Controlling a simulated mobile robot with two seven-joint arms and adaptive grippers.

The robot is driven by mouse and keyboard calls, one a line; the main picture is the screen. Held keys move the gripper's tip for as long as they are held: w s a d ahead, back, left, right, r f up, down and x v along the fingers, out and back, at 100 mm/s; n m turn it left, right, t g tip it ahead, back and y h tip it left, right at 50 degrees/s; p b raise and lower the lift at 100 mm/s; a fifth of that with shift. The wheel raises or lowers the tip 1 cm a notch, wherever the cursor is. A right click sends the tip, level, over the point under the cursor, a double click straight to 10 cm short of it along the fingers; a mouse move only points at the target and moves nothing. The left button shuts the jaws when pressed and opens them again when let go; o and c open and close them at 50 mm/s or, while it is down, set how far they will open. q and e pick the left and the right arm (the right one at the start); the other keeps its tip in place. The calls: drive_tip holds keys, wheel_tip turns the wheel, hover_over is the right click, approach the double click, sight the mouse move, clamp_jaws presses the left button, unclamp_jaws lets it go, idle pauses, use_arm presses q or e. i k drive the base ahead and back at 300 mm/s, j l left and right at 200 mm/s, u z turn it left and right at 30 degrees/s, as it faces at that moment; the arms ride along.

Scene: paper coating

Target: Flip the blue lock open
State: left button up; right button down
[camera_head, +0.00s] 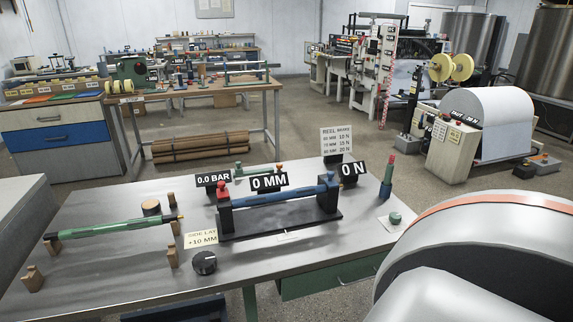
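A black fixture (262,229) stands on the near metal table and carries a blue roller (280,195) lying level between two end supports. Neither gripper is in view. A large grey rounded arm part of mine fills the lower right corner.
Signs reading 0.0 BAR, 0 MM (268,182) and 0 N stand behind the fixture. A green roller (115,228) rests on wooden supports at left. A black knob (204,262) sits in front. Bare tabletop (110,270) lies front left.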

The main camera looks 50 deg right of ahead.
sight(331, 184)
drive_tip(key=z, duration=1.85)
